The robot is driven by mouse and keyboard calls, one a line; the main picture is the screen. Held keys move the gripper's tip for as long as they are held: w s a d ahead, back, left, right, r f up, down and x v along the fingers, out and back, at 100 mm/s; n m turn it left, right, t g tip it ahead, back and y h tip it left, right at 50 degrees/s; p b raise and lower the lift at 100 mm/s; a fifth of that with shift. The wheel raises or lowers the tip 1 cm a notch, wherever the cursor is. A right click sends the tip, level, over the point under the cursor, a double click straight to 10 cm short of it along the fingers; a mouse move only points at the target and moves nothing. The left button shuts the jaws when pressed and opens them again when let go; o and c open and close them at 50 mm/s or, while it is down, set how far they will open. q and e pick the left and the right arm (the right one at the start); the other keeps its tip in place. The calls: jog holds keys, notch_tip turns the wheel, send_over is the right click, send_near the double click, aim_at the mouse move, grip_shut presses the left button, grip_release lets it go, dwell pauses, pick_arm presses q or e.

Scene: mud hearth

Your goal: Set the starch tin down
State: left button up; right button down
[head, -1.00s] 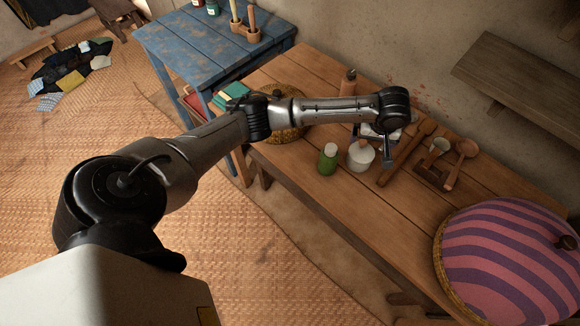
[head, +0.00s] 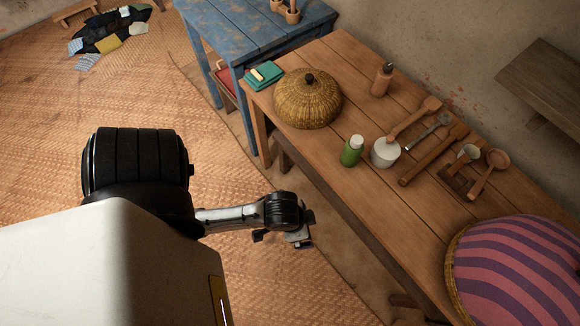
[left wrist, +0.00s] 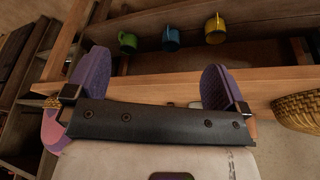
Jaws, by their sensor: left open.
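A short white tin (head: 385,153) stands upright on the wooden table (head: 330,62). A green container with a pale cap (head: 351,151) stands just left of it. No label is readable, so I cannot tell for sure which is the starch tin. My left gripper (head: 290,240) is over the floor in front of the table, apart from both. In the left wrist view its two purple-padded fingers (left wrist: 155,66) are spread with nothing held between them. My right gripper is not in view.
A domed basket (head: 308,98) and a brown bottle (head: 382,79) stand on the table. Wooden utensils (head: 433,153) lie right of the tin, near a striped purple dome (head: 520,265). Mugs (left wrist: 171,39) hang in the left wrist view. The table's front middle is clear.

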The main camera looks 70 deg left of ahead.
pick_arm(q)
jog(key=shift+s+a+r+m+y, duration=0.2)
jog(key=shift+s+a, duration=0.2)
jog(key=shift+s, duration=0.35)
jog(key=shift+s+a+r+m+y, duration=0.1)
jog(key=shift+s+a+r, duration=0.2)
jog(key=shift+s, duration=0.45)
jog(key=shift+f, duration=0.15)
